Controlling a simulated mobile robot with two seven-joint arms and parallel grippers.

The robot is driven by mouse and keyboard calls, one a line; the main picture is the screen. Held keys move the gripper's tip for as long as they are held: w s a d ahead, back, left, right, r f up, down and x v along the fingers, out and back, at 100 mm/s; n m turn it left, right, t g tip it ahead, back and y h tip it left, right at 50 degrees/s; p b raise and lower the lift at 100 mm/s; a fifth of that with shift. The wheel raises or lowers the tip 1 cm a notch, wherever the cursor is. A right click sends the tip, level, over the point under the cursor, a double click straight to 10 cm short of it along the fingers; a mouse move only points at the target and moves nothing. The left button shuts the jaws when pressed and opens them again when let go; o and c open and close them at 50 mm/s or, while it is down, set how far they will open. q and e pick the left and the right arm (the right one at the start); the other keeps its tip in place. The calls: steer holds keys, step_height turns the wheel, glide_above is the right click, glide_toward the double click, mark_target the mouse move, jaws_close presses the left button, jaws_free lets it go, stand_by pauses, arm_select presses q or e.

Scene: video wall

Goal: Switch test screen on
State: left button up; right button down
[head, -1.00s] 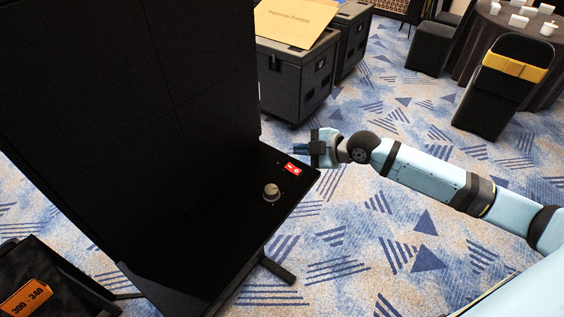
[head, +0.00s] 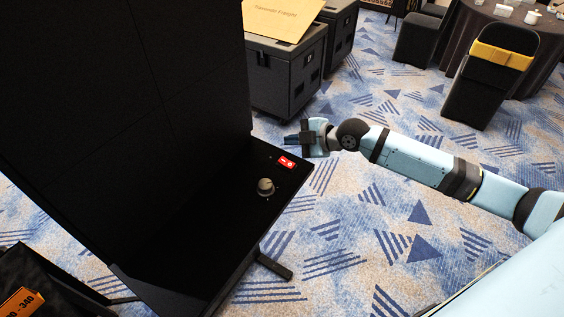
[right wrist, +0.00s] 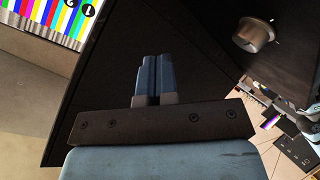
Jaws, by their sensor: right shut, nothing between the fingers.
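A red rocker switch (head: 287,162) with white marks sits near the far right corner of a black panel ledge (head: 228,220) in the head view. A grey round knob (head: 265,187) stands in front of it; a knob also shows in the right wrist view (right wrist: 253,35). My right gripper (head: 288,139) is shut and empty, just beyond the switch in the picture and apart from it. Its closed fingers show in the right wrist view (right wrist: 152,75), where I cannot make out the switch. A colour-bar picture (right wrist: 48,20) shows at that view's top left. My left gripper is not in view.
The tall black wall (head: 130,90) rises left of the ledge. Black cases (head: 285,78) stand behind, one with a cardboard sheet (head: 283,18) on top. A chair (head: 490,88) and round table (head: 540,50) are at the back right. Patterned carpet is clear at right.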

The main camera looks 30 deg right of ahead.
steer(key=b, duration=0.3)
glide_above(284, 163)
steer(key=f, duration=0.3)
steer(key=s+f, duration=0.1)
steer(key=f, duration=0.1)
steer(key=shift+d+f, duration=0.1)
steer(key=shift+d, duration=0.2)
steer(key=shift+w+a+f+b, duration=0.1)
steer(key=shift+w+f+b, duration=0.15)
steer(key=shift+f+b, duration=0.25)
steer(key=shift+r, duration=0.1)
stand_by(0.6)
steer(key=shift+w+a+f+b, duration=0.1)
steer(key=shift+f+b, duration=0.3)
steer(key=shift+b, duration=0.1)
steer(key=shift+w+f+b, duration=0.1)
steer(key=shift+f+b, duration=0.3)
stand_by(0.5)
steer(key=shift+r, duration=0.1)
steer(key=shift+s+r+p, duration=0.25)
steer(key=shift+r+p, duration=0.25)
steer(key=shift+r, duration=0.2)
